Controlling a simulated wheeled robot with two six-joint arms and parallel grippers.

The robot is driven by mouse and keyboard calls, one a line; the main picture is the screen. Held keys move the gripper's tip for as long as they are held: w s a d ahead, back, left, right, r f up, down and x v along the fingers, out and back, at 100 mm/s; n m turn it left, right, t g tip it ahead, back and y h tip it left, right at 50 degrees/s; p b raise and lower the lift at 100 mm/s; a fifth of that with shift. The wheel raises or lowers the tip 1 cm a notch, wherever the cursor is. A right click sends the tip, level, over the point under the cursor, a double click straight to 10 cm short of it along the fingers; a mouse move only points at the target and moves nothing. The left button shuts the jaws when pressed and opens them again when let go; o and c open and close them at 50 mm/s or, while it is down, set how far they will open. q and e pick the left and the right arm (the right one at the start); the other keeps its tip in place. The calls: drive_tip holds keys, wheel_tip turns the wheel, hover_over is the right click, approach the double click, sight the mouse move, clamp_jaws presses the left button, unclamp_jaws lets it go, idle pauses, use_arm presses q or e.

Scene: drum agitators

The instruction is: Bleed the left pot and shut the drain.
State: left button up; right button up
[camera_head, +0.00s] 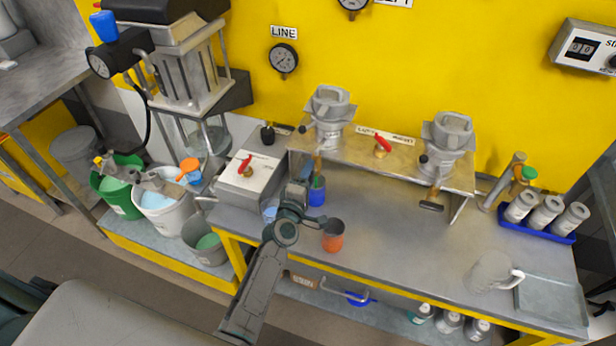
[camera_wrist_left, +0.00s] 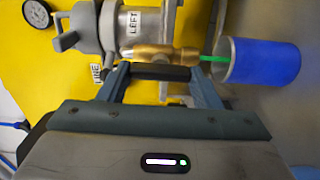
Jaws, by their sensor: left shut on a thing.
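The left pot (camera_head: 331,112) is a grey metal vessel on the shelf, and its LEFT label shows in the left wrist view (camera_wrist_left: 132,25). Its brass drain (camera_wrist_left: 158,54) has a dark handle (camera_wrist_left: 162,73). A green stream (camera_wrist_left: 213,59) runs from the drain into a blue cup (camera_wrist_left: 265,62), which stands below the drain in the head view (camera_head: 317,197). My left gripper (camera_head: 300,187) is shut on the dark drain handle, between its two fingers in the wrist view (camera_wrist_left: 160,80). The arm partly hides the drain in the head view. My right gripper is not in view.
The right pot (camera_head: 447,140) and a red-handled valve (camera_head: 381,147) sit on the shelf (camera_head: 350,153). A red lever (camera_head: 246,164) tops a box at left. An orange cup (camera_head: 333,236) stands close beside my arm. The bench front right of it is clear up to a jug (camera_head: 490,272).

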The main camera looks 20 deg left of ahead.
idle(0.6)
use_arm(q)
drive_tip(key=o, duration=1)
drive_tip(key=s+b, duration=0.1)
drive_tip(key=s, duration=0.9)
drive_tip(key=shift+s+a+b, duration=0.2)
drive_tip(key=shift+s+b, duration=0.2)
